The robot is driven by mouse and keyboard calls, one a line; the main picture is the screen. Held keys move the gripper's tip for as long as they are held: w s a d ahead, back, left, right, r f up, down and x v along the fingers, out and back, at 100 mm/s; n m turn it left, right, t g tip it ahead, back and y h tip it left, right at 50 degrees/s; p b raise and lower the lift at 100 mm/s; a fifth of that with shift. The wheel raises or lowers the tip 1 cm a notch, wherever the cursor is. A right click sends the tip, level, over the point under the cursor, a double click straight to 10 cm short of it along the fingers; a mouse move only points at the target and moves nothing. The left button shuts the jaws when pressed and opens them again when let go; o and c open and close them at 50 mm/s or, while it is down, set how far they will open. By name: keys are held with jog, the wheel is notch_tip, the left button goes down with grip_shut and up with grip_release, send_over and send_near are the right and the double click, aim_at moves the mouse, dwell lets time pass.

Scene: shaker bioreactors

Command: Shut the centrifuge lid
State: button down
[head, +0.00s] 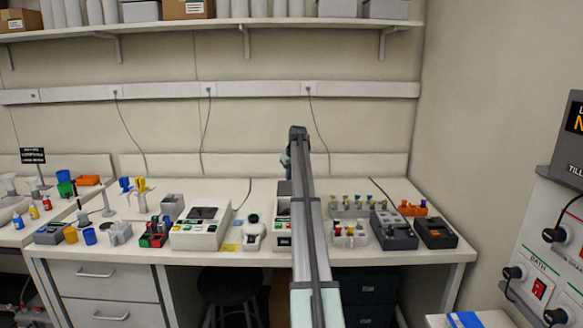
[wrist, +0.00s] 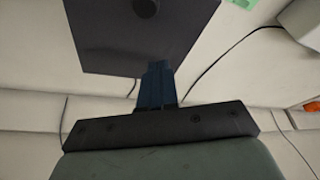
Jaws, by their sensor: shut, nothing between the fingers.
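The centrifuge (head: 283,236) is a white box with a small green display on its front, standing mid-bench and partly hidden by my arm. A dark panel, apparently its raised lid (head: 284,188), stands up at its back. In the wrist view the lid (wrist: 120,48) is a dark, flat square with a round knob, filling the upper middle. My gripper (wrist: 157,66) is shut and empty. Its blue fingertips overlap the lower edge of the lid in the picture; I cannot tell whether they touch it. In the head view my arm hides the fingers.
A larger white device (head: 200,230) with a dark top window and a small white device (head: 253,235) stand left of the centrifuge. A rack with vials (head: 350,236) and dark grey devices (head: 394,232) stand to the right. A shelf (head: 180,27) runs high above.

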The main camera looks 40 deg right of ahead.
aim_at(291, 191)
jog(key=shift+s+a+f, duration=0.3)
jog(key=shift+s+f, duration=0.2)
jog(key=shift+s, duration=0.35)
jog(key=shift+s+a+f, duration=0.3)
jog(key=shift+s+f, duration=0.15)
jog(key=shift+s, duration=0.35)
jog(key=shift+s, duration=0.1)
jog(key=s+a, duration=1.2)
jog(key=shift+a, duration=0.15)
jog(key=shift+s+f, duration=0.1)
jog(key=shift+s, duration=0.05)
jog(key=w+d+r, duration=0.2)
jog(key=w, duration=0.2)
jog(key=v, duration=0.9)
jog(key=shift+a, duration=0.3)
